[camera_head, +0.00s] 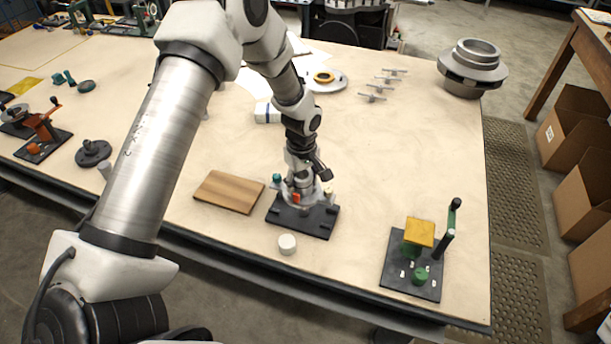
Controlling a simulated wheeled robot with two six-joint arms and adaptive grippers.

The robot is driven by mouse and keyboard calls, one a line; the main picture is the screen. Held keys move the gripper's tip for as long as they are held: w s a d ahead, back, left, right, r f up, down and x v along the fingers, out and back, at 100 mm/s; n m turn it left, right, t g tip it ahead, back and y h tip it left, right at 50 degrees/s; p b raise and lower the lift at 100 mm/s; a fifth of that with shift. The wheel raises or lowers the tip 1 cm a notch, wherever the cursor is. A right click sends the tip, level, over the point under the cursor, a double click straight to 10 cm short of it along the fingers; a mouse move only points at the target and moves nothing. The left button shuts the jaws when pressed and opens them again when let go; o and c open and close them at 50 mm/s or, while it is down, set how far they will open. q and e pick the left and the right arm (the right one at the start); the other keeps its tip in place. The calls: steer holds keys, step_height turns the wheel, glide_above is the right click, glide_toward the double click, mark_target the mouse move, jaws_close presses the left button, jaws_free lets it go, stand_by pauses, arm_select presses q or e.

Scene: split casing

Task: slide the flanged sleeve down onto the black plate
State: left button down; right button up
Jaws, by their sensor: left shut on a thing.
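The black plate (318,228) lies flat near the front edge of the table, at the middle of the picture. My left arm comes in from the left, and its gripper (302,181) points down over the plate. It is shut on the pale grey flanged sleeve (309,197), which is largely hidden by the fingers. Small teal, orange and cream parts show around the sleeve. I cannot tell whether the sleeve touches the plate. My right gripper is not in view.
A wooden board (229,191) lies left of the plate, and a small white cylinder (287,244) stands in front of it. A black base with a yellow block (420,232) and an upright handle stands to the right. The table's right middle is clear.

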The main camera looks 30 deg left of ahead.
arm_select(q)
steer(key=shift+w+d+r, duration=0.1)
steer(key=shift+w+d, duration=0.05)
steer(key=shift+d, duration=0.05)
steer(key=shift+a, duration=0.15)
stand_by(0.3)
steer(key=shift+f, duration=0.4)
stand_by(0.5)
steer(key=shift+p, duration=0.45)
steer(key=shift+f+b, duration=0.95)
steer(key=shift+f, duration=0.8)
stand_by(0.9)
steer(key=shift+f+b, duration=0.6)
steer(key=shift+f, duration=0.8)
stand_by(0.5)
